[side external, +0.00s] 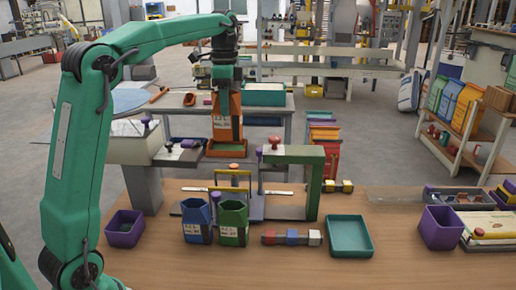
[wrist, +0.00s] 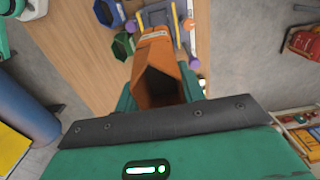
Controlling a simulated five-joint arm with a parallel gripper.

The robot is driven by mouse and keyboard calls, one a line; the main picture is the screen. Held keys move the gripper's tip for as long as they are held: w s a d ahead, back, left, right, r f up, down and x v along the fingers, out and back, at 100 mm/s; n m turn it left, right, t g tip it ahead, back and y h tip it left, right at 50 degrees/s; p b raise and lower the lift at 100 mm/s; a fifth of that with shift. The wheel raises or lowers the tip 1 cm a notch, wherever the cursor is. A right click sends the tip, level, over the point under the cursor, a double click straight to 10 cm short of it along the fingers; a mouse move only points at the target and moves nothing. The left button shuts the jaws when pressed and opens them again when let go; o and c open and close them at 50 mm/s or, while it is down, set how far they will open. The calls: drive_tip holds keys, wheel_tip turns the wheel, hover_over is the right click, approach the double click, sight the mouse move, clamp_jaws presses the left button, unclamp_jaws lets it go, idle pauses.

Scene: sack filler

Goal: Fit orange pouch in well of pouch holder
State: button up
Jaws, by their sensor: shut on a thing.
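The orange pouch (side external: 229,108) hangs upright with a white label, held up in the air in the side view. My gripper (side external: 226,84) is shut on it near its top. In the wrist view the orange pouch (wrist: 157,75) shows its dark open mouth between the green fingers of my gripper (wrist: 158,90). A blue pouch (side external: 196,220) and a green pouch (side external: 233,223) stand side by side at the table's middle, below the orange pouch in the picture. I cannot clearly make out the pouch holder or an empty well; a grey base (side external: 283,212) shows behind the pouches.
A green post with an arm (side external: 315,185) and a red knob stands right of the pouches. A yellow-handled frame (side external: 234,173) is behind them. Purple bins (side external: 125,229) (side external: 440,228) and a teal tray (side external: 349,236) are on the table. The front table area is bare.

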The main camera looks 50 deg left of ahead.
wheel_tip(320, 180, down, 14)
idle(0.4)
drive_tip(key=shift+f, duration=0.15)
drive_tip(key=shift+f, duration=2.2)
drive_tip(key=shift+f, duration=2.55)
drive_tip(key=o, duration=1)
drive_tip(key=shift+r, duration=0.1)
